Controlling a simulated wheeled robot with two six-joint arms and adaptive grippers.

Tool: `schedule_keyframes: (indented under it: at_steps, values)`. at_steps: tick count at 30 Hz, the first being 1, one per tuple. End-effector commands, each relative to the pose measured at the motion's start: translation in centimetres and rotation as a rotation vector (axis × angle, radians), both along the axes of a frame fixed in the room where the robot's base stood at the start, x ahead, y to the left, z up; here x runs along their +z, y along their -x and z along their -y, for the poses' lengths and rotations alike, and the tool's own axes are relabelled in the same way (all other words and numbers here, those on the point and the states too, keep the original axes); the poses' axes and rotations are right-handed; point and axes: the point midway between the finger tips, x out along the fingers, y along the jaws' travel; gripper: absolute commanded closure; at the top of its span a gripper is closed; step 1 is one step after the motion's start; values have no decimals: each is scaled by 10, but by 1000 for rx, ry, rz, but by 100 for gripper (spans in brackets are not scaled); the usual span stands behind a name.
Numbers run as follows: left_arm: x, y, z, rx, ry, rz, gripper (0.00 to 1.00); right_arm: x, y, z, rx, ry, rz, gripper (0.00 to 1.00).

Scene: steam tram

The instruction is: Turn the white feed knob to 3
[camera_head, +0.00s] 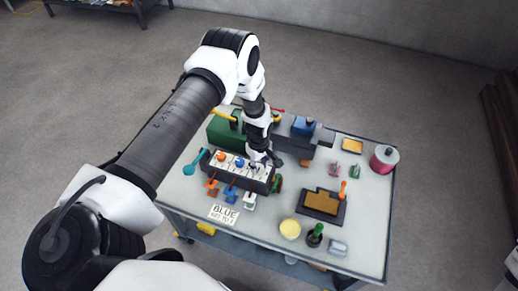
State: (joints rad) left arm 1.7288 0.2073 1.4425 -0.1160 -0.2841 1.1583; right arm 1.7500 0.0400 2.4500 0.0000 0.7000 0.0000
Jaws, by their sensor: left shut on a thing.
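A dark control box with a pale top panel (232,172) stands at the left of the table. An orange knob (222,155) and a blue knob (240,163) sit on the panel in a row. My left gripper (258,166) reaches down onto the right end of that row and is shut on a knob there, which fits the white feed knob's place. The fingers hide most of that knob, and its pointer and the scale numbers cannot be read. Orange, blue and white levers (249,200) stick out along the box's front.
A card reading BLUE (223,214) lies in front of the box. A green and grey engine model (224,131) stands behind it. A tray (321,206), a yellow round pot (290,229), a green bottle (315,236) and a pink spool (384,158) stand to the right.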

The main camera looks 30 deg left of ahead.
Motion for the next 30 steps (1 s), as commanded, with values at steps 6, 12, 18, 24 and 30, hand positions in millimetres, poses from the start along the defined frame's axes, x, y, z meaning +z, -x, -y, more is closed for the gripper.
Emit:
schedule_keyframes:
  at_steps: [6,12,18,24,30]
  values:
    - [1,4,1,204,-1,-8,98,19,0,0,0,0,0,62]
    - [1,4,1,393,0,-8,98,31,0,0,0,0,0,62]
    - [1,4,1,584,-1,-8,98,42,0,0,0,0,0,62]
    - [0,4,1,773,-2,-7,98,52,0,0,0,0,0,62]
    - [0,4,1,963,-2,-7,98,60,0,0,0,0,0,62]
